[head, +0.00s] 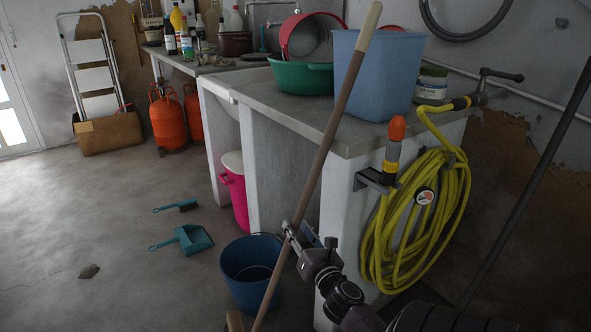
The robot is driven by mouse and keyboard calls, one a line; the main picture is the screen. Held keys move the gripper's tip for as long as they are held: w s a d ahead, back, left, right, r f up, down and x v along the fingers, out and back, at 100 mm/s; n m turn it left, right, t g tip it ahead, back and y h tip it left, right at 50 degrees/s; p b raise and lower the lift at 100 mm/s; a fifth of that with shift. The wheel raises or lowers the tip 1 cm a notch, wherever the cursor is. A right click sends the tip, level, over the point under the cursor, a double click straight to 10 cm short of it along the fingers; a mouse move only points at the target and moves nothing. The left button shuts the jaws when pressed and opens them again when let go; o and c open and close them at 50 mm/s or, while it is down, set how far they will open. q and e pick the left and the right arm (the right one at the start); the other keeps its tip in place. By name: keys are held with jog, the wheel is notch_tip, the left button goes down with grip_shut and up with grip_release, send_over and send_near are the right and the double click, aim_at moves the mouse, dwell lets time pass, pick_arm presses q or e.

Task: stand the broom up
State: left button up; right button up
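The broom (337,115) has a long brown handle with a pale top end. It is tilted, its top leaning to the right in front of the worktop, its lower end running out at the bottom edge. A brown piece (235,321) at the bottom edge may be part of its head; most of that end is cut off. My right gripper (291,236) comes in from the lower right and is closed around the lower part of the handle. My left gripper is not in view.
A blue bucket (250,270) stands on the floor just behind the handle. The concrete worktop (290,112) carries a blue bin (378,75) and a green basin (300,77). A yellow hose (420,215) hangs at its end.

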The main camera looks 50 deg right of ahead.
jog(key=shift+d+r, duration=0.1)
jog(key=shift+s+f, duration=0.1)
jog(key=shift+f, duration=0.1)
jog(key=v, duration=1.2)
jog(key=shift+r, duration=0.2)
